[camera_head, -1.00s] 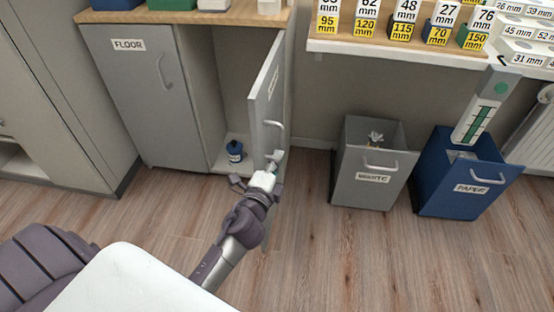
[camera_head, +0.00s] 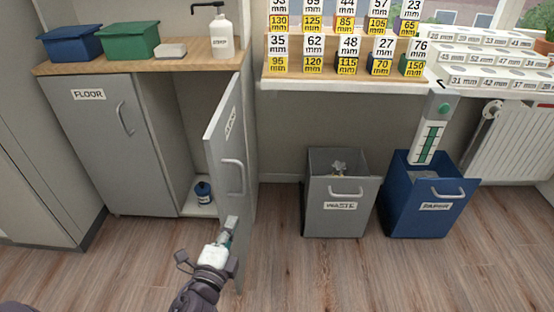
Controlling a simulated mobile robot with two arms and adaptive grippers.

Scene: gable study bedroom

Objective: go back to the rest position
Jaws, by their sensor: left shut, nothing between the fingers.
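My left gripper (camera_head: 228,228) is low in the head view, in front of the open grey cabinet door (camera_head: 224,160). It is shut and empty. Its tip overlaps the lower part of the door, below the door's handle (camera_head: 233,176); I cannot tell whether it touches the door. My right gripper is not in view.
A dark blue bottle (camera_head: 203,193) stands inside the open cabinet. The door marked FLOOR (camera_head: 101,150) is shut. A grey WASTE bin (camera_head: 338,217) and a blue PAPER bin (camera_head: 428,218) stand to the right. The wooden floor (camera_head: 340,275) in front is clear.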

